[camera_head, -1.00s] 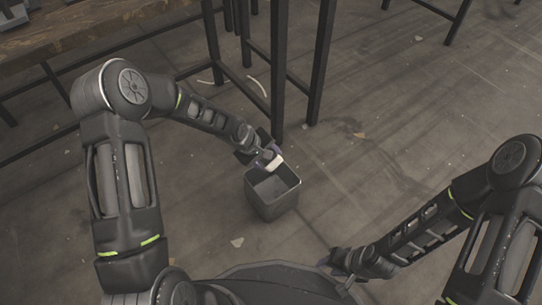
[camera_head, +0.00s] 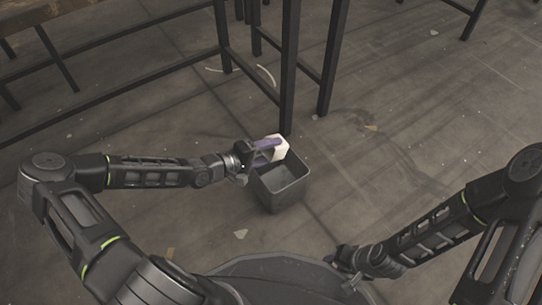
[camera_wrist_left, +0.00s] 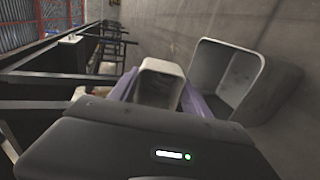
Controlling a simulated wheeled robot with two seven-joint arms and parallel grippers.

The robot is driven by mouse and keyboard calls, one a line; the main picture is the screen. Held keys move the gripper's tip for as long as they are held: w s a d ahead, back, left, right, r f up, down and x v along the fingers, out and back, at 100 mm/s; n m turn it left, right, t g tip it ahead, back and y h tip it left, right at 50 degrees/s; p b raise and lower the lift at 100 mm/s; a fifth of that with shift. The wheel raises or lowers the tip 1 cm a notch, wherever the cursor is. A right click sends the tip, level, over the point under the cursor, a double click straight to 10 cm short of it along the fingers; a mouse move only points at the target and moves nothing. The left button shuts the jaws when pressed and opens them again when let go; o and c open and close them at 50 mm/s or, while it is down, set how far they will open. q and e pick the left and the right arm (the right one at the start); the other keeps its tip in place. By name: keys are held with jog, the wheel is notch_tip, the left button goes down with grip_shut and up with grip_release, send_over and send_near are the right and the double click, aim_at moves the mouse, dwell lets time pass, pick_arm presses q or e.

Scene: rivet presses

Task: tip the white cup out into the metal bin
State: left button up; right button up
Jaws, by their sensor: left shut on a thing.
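The white cup (camera_head: 281,148) is at the left rear rim of the metal bin (camera_head: 286,195), partly over its opening. My left gripper (camera_head: 266,146), with purple fingers, is shut on the cup from the left. In the left wrist view the cup (camera_wrist_left: 160,84) sits between the fingers with its mouth showing, and the bin (camera_wrist_left: 208,62) is just to its right. The cup looks tilted; its contents cannot be made out. My right gripper (camera_head: 347,258) is low near my base, far from the cup; its jaws are too small to read.
A dark metal table leg (camera_head: 289,75) stands just behind the bin. A wooden-topped bench (camera_head: 45,12) is at the upper left. The concrete floor (camera_head: 400,150) to the right of the bin is mostly open, with small scraps.

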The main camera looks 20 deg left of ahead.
pick_arm(q)
jog(key=shift+f+t+h, duration=0.5)
jog(key=shift+t, duration=0.2)
jog(key=shift+s+a+f+t+h, duration=0.15)
jog(key=shift+f+t+h, duration=0.25)
jog(key=shift+t+h, duration=0.35)
jog(key=shift+s+a+f+t+h, duration=0.15)
jog(key=shift+f+t+h, duration=0.2)
jog(key=shift+t+h, duration=0.35)
jog(key=shift+w+d, duration=0.1)
jog(key=shift+d, duration=0.05)
